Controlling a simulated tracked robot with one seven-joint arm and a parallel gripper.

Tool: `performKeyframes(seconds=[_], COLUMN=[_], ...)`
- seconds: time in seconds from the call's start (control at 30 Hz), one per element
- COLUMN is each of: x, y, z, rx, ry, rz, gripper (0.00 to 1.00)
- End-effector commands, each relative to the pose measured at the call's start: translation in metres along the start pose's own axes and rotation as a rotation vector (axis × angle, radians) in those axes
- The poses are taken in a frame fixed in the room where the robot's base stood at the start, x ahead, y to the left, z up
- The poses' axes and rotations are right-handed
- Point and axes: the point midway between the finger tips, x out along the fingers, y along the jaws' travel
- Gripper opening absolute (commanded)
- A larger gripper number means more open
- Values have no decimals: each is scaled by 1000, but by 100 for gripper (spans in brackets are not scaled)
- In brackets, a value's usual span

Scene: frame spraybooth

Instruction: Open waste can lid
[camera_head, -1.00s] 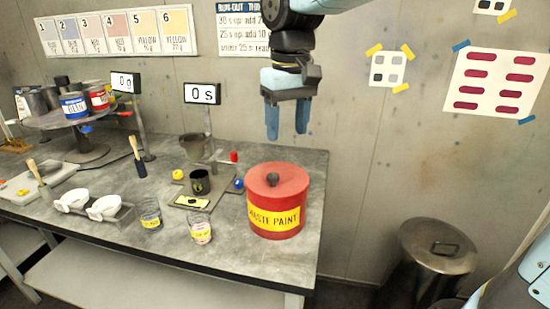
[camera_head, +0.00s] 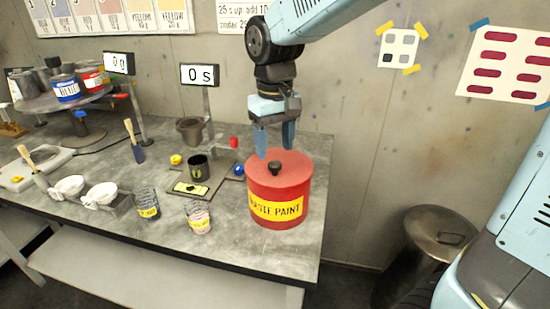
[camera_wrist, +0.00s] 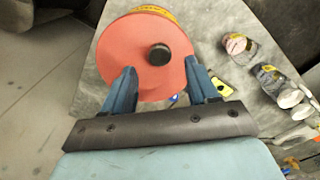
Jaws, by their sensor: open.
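The red waste paint can (camera_head: 278,192) stands upright at the right end of the grey bench, with a yellow "WASTE PAINT" label. Its red lid (camera_head: 290,163) is on and has a black knob (camera_head: 275,168) in the middle. My gripper (camera_head: 274,148) is open and empty, pointing down just above the lid's back part, close to the knob. In the wrist view the lid (camera_wrist: 130,65) and knob (camera_wrist: 159,54) show beyond my open fingers (camera_wrist: 158,80), with the knob roughly midway between their lines. I cannot tell the exact height above the knob.
Left of the can are a blue ball (camera_head: 239,169), a black cup (camera_head: 199,168) and two labelled glass jars (camera_head: 198,217). A display reading "0 s" (camera_head: 205,75) stands on a post behind. A metal bin (camera_head: 436,238) stands on the floor at right.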

Motion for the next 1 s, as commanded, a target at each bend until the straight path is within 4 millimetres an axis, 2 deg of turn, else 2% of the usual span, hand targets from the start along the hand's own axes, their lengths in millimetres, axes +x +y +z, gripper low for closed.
performKeyframes(seconds=[0.1,0.3,0.67,0.77,1.0], x=[19,37,43,43,43], y=[0,0,1,1,1], z=[1,0,0,0,0], rx=[0,1,1,1,1], ry=[-2,-1,1,1,1], rz=[0,0,0,0,0], gripper=[59,59,59,52,29])
